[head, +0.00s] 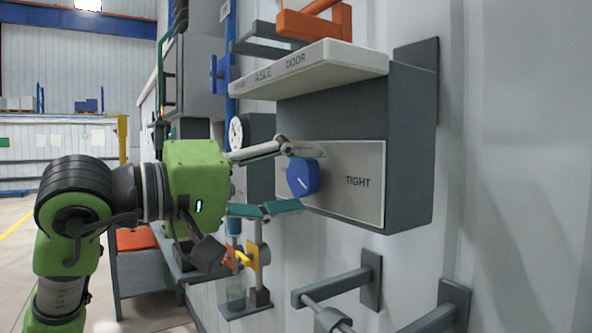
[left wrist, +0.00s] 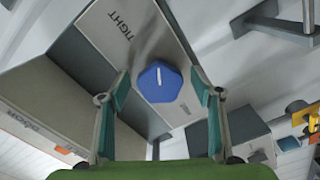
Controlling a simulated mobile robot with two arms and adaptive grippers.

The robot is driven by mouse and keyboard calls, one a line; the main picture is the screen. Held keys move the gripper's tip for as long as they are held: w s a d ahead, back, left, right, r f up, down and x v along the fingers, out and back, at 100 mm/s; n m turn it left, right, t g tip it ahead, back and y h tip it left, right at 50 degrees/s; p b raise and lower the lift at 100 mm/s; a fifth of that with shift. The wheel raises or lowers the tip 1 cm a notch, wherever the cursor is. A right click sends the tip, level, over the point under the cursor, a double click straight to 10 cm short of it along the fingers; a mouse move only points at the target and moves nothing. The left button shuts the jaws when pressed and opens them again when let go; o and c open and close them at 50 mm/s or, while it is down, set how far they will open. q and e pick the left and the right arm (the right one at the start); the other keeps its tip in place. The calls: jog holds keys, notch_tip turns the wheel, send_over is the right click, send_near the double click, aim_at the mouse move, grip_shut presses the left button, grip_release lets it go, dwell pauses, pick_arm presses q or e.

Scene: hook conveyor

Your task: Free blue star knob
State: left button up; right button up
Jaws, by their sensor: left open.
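The blue knob (head: 303,178) has a white pointer line and sits on the pale front plate (head: 345,190) of a grey wall box, left of the word TIGHT. Its outline looks faceted. The knob (left wrist: 160,82) also shows in the left wrist view, with the plate's lettering above and left of it. My left gripper (head: 308,178) is open, with one finger above and one below the knob in the head view. In the left wrist view the fingers (left wrist: 160,92) stand on either side of it with gaps. I cannot tell whether the fingertips reach past its face. My right gripper is out of view.
A white shelf labelled AISLE DOOR (head: 310,68) juts out above the box, with an orange object (head: 315,22) higher up. Grey bar brackets (head: 335,285) stick out of the wall below. A small shelf with a yellow part (head: 252,257) stands below left.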

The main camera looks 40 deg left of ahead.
pick_arm(q)
jog(key=shift+w+d, duration=0.1)
jog(key=shift+w, duration=0.05)
jog(key=c, duration=1.1)
jog(key=shift+n, duration=0.3)
jog(key=n, duration=0.4)
jog(key=shift+r, duration=0.15)
jog(key=n, duration=0.5)
jog(key=shift+r, duration=0.2)
jog(key=n, duration=0.6)
jog(key=shift+r, duration=0.15)
jog(key=n, duration=0.6)
jog(key=shift+a+n, duration=0.3)
